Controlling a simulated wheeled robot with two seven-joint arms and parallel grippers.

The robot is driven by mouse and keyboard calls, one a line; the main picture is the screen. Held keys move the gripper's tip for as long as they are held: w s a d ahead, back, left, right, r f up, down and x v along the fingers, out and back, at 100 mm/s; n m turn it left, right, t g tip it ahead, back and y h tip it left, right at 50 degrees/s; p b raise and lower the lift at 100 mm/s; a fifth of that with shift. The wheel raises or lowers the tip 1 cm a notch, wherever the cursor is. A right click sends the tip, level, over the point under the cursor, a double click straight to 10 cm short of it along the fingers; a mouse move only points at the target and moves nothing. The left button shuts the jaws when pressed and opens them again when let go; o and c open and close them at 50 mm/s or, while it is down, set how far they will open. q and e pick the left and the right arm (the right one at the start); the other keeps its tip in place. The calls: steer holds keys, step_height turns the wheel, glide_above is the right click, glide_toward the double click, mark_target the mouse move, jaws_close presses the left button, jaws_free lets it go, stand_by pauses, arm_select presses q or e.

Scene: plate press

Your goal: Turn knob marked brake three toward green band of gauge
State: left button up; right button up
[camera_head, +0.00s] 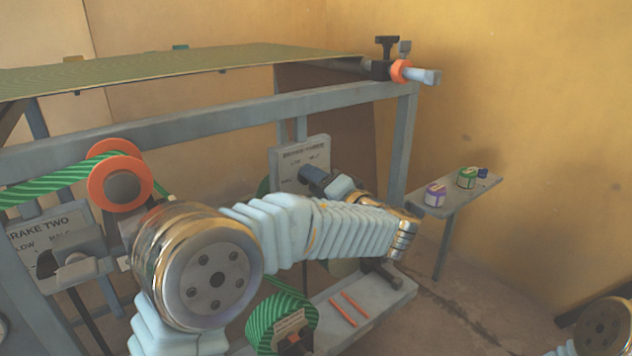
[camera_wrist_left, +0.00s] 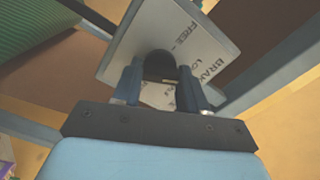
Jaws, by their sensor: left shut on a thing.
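The brake plate (camera_head: 303,160) is a grey panel with black lettering, too small to read fully in the head view. In the left wrist view the plate (camera_wrist_left: 200,50) appears upside down, with "BRAK", "LO" and "FREE" legible. My left gripper (camera_head: 316,180) reaches it from the front. In the left wrist view its two dark blue fingers (camera_wrist_left: 160,82) are shut on the dark round knob (camera_wrist_left: 160,65), one on each side. The knob's pointer and most of the scale are hidden. No green band of a gauge is clearly visible. My right gripper is out of view.
A second plate marked BRAKE TWO (camera_head: 45,240) has its own knob at left. Green belts run over an orange-rimmed pulley (camera_head: 120,182) and a lower roll (camera_head: 282,322). A frame post (camera_head: 399,150) stands right of the plate. A side shelf (camera_head: 465,195) holds small tins.

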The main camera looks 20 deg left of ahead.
arm_select(q)
steer(key=shift+m+p, duration=2.55)
steer(key=shift+m, duration=2.85)
steer(key=shift+f, duration=0.1)
steer(key=o, duration=1.1)
steer(key=shift+c, duration=0.2)
